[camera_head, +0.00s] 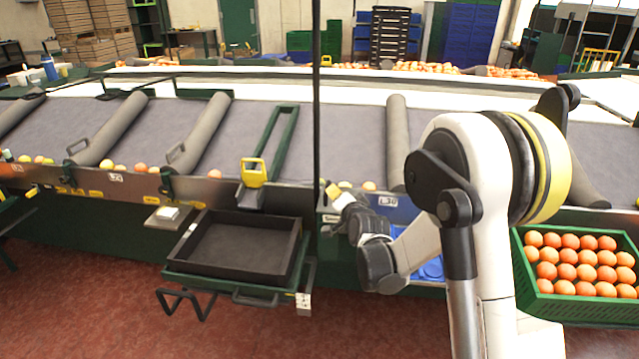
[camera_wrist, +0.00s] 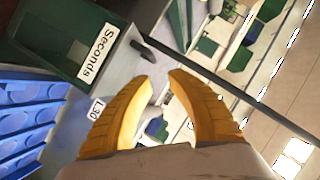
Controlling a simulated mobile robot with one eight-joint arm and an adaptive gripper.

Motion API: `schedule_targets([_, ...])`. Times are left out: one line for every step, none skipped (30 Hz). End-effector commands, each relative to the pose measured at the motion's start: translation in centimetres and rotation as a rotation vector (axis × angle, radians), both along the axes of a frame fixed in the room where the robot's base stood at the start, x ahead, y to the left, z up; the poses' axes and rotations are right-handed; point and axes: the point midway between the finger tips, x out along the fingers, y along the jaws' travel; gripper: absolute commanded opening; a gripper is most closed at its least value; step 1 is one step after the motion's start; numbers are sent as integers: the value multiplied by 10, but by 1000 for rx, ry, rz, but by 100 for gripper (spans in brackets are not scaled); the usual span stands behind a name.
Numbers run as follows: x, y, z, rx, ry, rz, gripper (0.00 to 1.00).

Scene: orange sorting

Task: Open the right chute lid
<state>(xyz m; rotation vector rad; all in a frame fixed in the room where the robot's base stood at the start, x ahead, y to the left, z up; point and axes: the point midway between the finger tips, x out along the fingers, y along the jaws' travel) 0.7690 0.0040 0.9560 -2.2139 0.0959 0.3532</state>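My gripper (camera_head: 335,191) reaches toward the front edge of the sorting table, just right of the thin dark post. In the wrist view its two yellow fingers (camera_wrist: 158,82) are spread with a gap between the tips and nothing held. A small dark handle (camera_wrist: 143,50) shows just beyond the left finger, apart from it, on a grey surface. A right chute lid cannot be clearly made out; my arm covers part of that section. To the left, a green frame (camera_head: 285,125) with a yellow block (camera_head: 253,172) stands above a black tray (camera_head: 195,232).
A green crate of oranges (camera_head: 530,285) stands at the right. A blue dimpled tray (camera_head: 430,268) lies below my gripper, partly behind my arm; it also shows in the wrist view (camera_wrist: 30,118). A "Seconds" sign (camera_wrist: 100,50) is at upper left there. Padded dividers (camera_head: 397,140) cross the grey table.

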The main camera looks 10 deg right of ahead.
Motion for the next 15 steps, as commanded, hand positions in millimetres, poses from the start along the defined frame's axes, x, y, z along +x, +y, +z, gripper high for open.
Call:
schedule_targets([8, -2, -11, 28, -19, -12, 21])
schedule_targets([11, -2, -16, 44, -30, -19, 21])
schedule_targets([15, -3, -22, 63, -43, -26, 21])
schedule_targets([17, -4, -26, 73, -51, -31, 21])
schedule_targets([18, -4, -29, 82, -57, -35, 21])
schedule_targets([20, -5, -32, 91, -63, -37, 21])
schedule_targets([21, -5, -34, 96, -67, -40, 21])
schedule_targets([23, -5, -36, 100, -68, -42, 21])
schedule_targets([25, -5, -37, 103, -70, -42, 21])
schedule_targets([28, -5, -38, 104, -72, -43, 21])
schedule_targets([31, -5, -39, 104, -72, -43, 21])
schedule_targets([37, -5, -41, 103, -71, -42, 21])
schedule_targets([42, -5, -43, 103, -70, -42, 21])
schedule_targets([47, -4, -44, 103, -70, -42, 21])
schedule_targets([55, -4, -46, 102, -70, -42, 21])
